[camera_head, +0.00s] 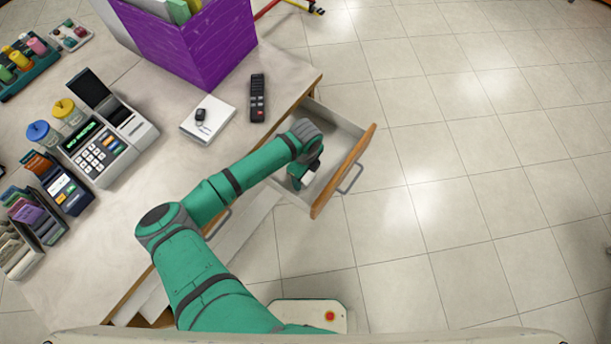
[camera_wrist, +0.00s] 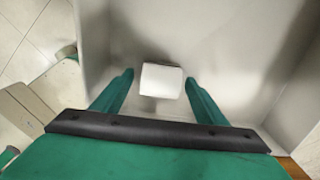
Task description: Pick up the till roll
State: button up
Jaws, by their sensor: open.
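The till roll (camera_wrist: 161,81) is a small white roll lying in the open drawer (camera_head: 345,125). In the wrist view it sits between and slightly beyond the two green fingertips of my gripper (camera_wrist: 159,85), with a gap on each side. My gripper (camera_head: 303,178) is open and empty, reaching down into the drawer in the head view. The white thing beside the gripper in the head view is partly covered by the arm, so I cannot tell there whether it is the roll.
The drawer's wooden front (camera_head: 343,170) with its metal handle stands to the right of my gripper. On the counter (camera_head: 150,210) are a remote (camera_head: 257,97), a white box with a key (camera_head: 207,118), a purple bin (camera_head: 190,45) and a card terminal (camera_head: 95,150). The tiled floor at right is clear.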

jog(key=shift+c, duration=0.5)
jog(key=c, duration=1)
jog(key=shift+c, duration=0.2)
jog(key=shift+r, duration=0.1)
jog(key=shift+r, duration=0.5)
notch_tip(320, 180, up, 2)
jog(key=shift+a+r, duration=0.1)
jog(key=shift+r, duration=0.1)
jog(key=s+a+r, duration=0.2)
jog(key=a+r, duration=0.2)
jog(key=a, duration=0.2)
jog(key=s+a+r, duration=0.3)
jog(key=a+r, duration=0.2)
jog(key=a, duration=0.1)
jog(key=shift+s+a+r, duration=0.25)
jog(key=shift+s+a, duration=0.05)
jog(key=shift+s, duration=0.05)
